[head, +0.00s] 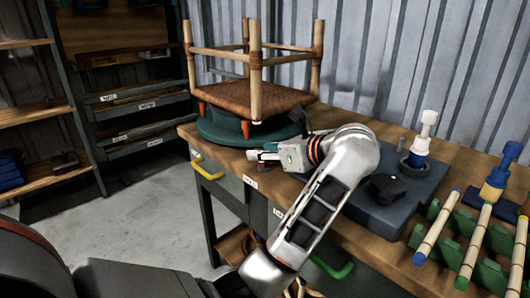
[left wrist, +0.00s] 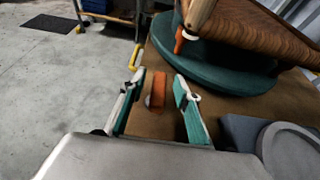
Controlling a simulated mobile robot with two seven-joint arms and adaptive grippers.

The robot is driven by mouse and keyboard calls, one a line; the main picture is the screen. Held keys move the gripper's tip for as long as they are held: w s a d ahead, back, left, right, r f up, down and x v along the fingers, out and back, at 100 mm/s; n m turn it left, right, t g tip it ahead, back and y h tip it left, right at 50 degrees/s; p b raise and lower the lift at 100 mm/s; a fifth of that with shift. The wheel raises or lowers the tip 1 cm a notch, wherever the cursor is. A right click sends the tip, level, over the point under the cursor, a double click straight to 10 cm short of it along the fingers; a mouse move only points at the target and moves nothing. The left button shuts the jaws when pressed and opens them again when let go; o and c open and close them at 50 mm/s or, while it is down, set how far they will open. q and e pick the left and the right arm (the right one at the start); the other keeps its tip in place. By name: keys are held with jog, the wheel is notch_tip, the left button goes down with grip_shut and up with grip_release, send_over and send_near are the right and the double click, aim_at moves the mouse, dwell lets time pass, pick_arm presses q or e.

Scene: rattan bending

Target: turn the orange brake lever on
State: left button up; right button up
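The orange brake lever (left wrist: 158,91) shows in the left wrist view as a short upright-looking orange bar on the wooden bench top, with a small grey part at its left side. My left gripper (left wrist: 158,82) is open, and its two green-padded fingers stand on either side of the lever in that view; I see no contact. In the head view my left gripper (head: 259,152) is at the front edge of the bench beside the green turntable (head: 225,137), and the lever cannot be made out there. My right gripper is not in view.
An upturned woven stool (head: 245,97) sits on the turntable, just behind my left gripper. A dark block (head: 385,212) with a black knob is to the right. Rattan poles on green holders (head: 435,228) lie further right. Drawers with yellow (head: 207,170) and green handles are below.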

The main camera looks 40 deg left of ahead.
pick_arm(q)
grip_shut()
